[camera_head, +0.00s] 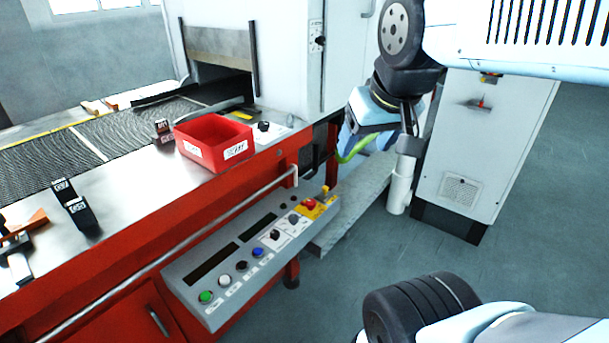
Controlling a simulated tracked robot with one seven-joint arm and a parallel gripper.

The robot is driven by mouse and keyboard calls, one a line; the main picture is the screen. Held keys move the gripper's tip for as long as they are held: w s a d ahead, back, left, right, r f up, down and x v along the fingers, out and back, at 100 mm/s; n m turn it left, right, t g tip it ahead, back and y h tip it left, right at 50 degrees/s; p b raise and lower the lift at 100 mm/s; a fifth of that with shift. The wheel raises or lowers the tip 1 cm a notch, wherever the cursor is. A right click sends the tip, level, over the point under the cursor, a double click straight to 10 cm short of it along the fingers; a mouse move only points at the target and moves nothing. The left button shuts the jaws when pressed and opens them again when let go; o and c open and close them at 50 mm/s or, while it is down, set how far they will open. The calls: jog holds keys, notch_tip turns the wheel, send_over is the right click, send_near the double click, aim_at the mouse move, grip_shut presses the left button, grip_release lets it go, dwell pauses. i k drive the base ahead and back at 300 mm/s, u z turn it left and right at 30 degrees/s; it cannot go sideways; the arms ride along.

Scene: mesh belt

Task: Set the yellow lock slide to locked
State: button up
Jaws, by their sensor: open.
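A small yellow piece (325,191), which looks like the yellow lock slide, stands at the far right end of the sloped grey control panel (214,311). It is close to a red knob on a yellow plate (310,204). It is too small here to read its setting. My arm comes in from the upper right and hangs down beyond the panel's right end. Its dark and light-blue end (369,112) is apart from the yellow piece. I cannot make out the gripper's fingers or anything held in them.
The panel carries green, white, black and blue buttons (257,252) and knobs. A guard rail (190,241) runs along the red machine above it. A red bin (214,142) stands on the metal top by the mesh belt (50,156). A white cabinet (487,150) stands right.

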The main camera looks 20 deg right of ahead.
aim_at(325, 193)
jog(key=u, duration=0.65)
jog(key=k, duration=0.85)
jog(key=z, duration=0.7)
jog(key=i, duration=1)
jog(key=u, duration=0.05)
